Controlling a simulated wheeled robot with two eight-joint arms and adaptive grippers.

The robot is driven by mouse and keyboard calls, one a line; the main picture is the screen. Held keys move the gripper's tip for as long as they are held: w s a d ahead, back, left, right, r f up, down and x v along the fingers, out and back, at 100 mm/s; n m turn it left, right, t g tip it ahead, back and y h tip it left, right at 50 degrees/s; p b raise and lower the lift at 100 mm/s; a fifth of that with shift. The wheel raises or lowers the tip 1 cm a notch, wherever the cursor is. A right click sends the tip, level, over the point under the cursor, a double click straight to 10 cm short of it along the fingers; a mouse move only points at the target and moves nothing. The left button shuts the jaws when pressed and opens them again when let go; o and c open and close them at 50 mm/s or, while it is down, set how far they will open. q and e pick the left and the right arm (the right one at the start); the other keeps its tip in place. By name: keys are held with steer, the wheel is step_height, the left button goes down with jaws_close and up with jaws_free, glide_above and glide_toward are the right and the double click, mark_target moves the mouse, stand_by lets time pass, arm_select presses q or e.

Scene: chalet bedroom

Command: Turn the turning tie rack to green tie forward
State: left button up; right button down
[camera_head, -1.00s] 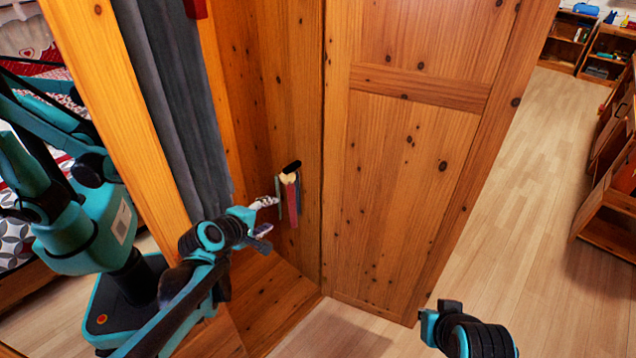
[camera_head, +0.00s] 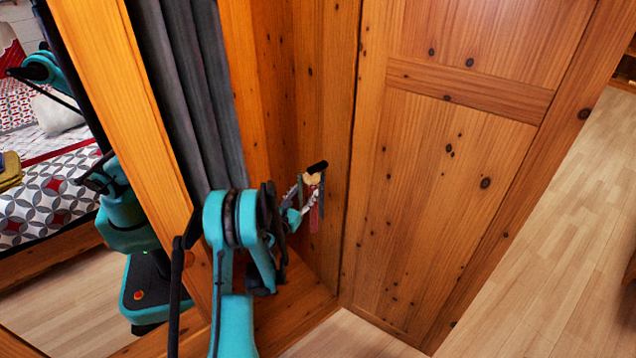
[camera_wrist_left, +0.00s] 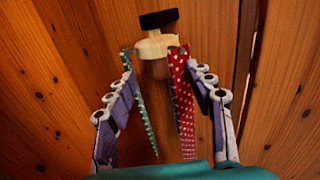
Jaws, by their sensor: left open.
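The turning tie rack (camera_head: 314,176) is on the wooden wall inside the wardrobe, with a black knob (camera_wrist_left: 158,19) above a pale wooden hub (camera_wrist_left: 155,46). In the left wrist view a green tie with white dots (camera_wrist_left: 142,105) hangs at the left and a red dotted tie (camera_wrist_left: 181,100) at the right; a darker tie shows partly behind the red one. My left gripper (camera_head: 298,205) is at the rack, open, with its fingers (camera_wrist_left: 162,88) on either side of the hanging ties. Whether a finger touches a tie I cannot tell. My right gripper is out of view.
Grey cloth (camera_head: 190,90) hangs left of the rack, close to my left arm. A wooden panel (camera_head: 440,170) stands to its right. The wardrobe floor (camera_head: 290,310) lies below. Open floor (camera_head: 560,260) is at the right.

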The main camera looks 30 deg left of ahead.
mark_target(309, 187)
arm_select(q)
steer(key=w+b, duration=0.1)
steer(key=w, duration=0.3)
steer(key=shift+w+a+f, duration=0.1)
steer(key=shift+w+a, duration=0.05)
steer(key=shift+w, duration=0.05)
steer(key=shift+w+a+b, duration=0.1)
steer(key=shift+w+b, duration=0.2)
steer(key=shift+w, duration=0.45)
steer(key=c, duration=1.2)
